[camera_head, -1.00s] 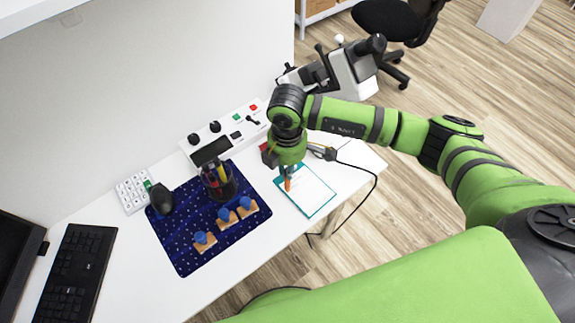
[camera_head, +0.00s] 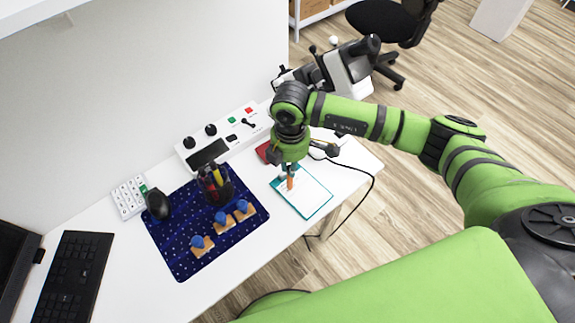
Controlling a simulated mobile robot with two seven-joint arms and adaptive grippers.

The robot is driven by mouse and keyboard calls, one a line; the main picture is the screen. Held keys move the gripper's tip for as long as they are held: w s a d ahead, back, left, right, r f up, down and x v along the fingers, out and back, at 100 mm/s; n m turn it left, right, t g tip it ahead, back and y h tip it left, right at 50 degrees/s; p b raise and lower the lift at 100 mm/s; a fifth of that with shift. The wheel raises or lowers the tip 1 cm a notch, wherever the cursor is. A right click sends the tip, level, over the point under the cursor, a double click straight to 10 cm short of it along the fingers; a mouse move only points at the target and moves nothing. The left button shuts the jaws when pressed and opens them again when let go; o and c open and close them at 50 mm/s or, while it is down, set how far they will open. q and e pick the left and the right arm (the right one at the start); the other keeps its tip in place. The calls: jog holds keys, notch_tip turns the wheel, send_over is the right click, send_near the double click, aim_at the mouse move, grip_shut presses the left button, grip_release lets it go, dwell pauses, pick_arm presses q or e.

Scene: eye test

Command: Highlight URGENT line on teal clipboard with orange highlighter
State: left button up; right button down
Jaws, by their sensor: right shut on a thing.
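The teal clipboard (camera_head: 316,208) with a white sheet lies on the white desk near its right end. My right gripper (camera_head: 289,172) is above the clipboard's upper left part, shut on an orange highlighter (camera_head: 290,184) that points down at the sheet. I cannot tell whether the tip touches the paper. The URGENT line is too small to make out. My left gripper is not in view.
A dark blue mat (camera_head: 185,266) left of the clipboard bears a pen cup (camera_head: 217,190), a black mouse (camera_head: 157,204) and several blue-topped wooden blocks (camera_head: 223,218). A control box (camera_head: 180,152) and red item (camera_head: 263,151) lie behind. A black cable (camera_head: 373,185) hangs over the desk's right edge.

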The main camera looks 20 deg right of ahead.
jog(key=shift+w+d, duration=0.1)
jog(key=shift+d, duration=0.15)
jog(key=shift+w+d, duration=0.1)
jog(key=shift+d, duration=0.15)
jog(key=shift+d, duration=0.15)
